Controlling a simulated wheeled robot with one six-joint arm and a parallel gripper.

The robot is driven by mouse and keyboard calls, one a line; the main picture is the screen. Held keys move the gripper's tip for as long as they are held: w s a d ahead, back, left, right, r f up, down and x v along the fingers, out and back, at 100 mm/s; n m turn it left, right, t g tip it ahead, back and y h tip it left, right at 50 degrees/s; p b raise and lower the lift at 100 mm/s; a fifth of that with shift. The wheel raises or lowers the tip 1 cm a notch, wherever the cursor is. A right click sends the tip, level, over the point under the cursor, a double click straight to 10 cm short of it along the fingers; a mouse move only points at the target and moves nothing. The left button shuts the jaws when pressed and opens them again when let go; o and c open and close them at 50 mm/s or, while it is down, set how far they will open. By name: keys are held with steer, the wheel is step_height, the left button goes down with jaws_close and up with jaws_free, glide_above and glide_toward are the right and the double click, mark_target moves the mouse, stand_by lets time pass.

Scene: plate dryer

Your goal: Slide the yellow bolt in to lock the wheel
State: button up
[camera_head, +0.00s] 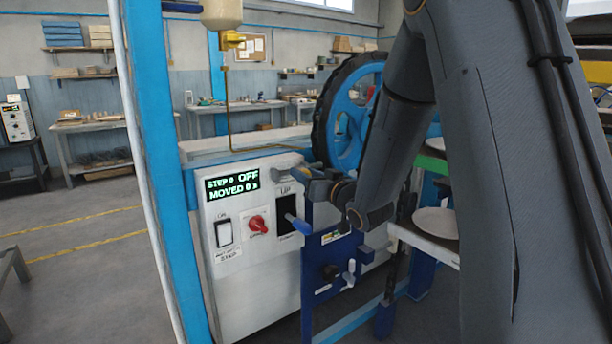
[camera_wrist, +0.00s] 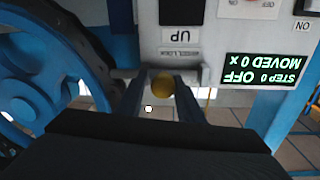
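The yellow bolt's round knob (camera_wrist: 162,85) shows in the wrist view, in front of a grey horizontal bar on the white panel. My gripper (camera_wrist: 161,92) has one finger on each side of the knob. The fingers are apart, and a small gap seems to show beside the knob; I cannot tell whether either finger touches it.
The white control box (camera_head: 250,285) carries a display (camera_head: 232,185) reading "STEP 0 OFF, MOVED 0", a rocker switch (camera_head: 224,232), a red knob (camera_head: 258,224) and a blue lever (camera_head: 298,224) by "UP". A blue post (camera_head: 160,150) stands left. White plates (camera_head: 436,222) lie on the right.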

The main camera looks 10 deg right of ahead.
steer(key=b+v, duration=0.1)
steer(key=v, duration=0.6)
steer(key=shift+s, duration=0.4)
steer(key=shift+d, duration=0.1)
